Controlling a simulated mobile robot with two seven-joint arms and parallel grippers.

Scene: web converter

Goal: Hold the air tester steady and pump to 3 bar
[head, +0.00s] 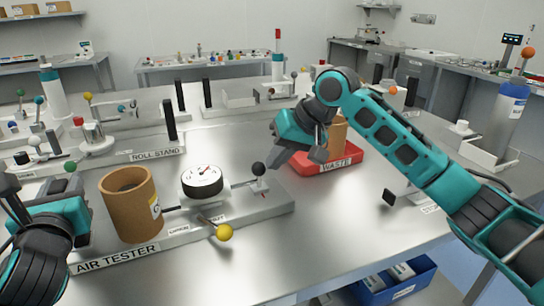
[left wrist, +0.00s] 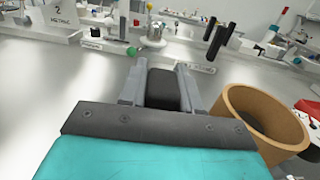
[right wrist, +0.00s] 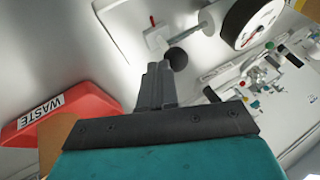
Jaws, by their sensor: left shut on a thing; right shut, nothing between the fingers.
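The air tester (head: 250,203) is a low grey base with a name label at its front left. It bears a brown cardboard core (head: 125,205), a round white dial gauge (head: 202,176), a yellow ball knob (head: 224,232) and a lever with a black ball (head: 258,169). The gauge reading is too small to tell. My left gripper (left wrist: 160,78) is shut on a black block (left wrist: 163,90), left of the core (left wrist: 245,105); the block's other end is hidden. My right gripper (head: 283,156) is shut and empty, just right of the black ball, which also shows beyond its fingertips in the right wrist view (right wrist: 177,58).
A red waste tray (head: 345,160) with a brown core (head: 337,135) stands behind my right gripper. The roll stand (head: 165,155) with black posts is behind the tester. The steel table (head: 330,225) is bare at front right. A blue bin (head: 405,285) is below.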

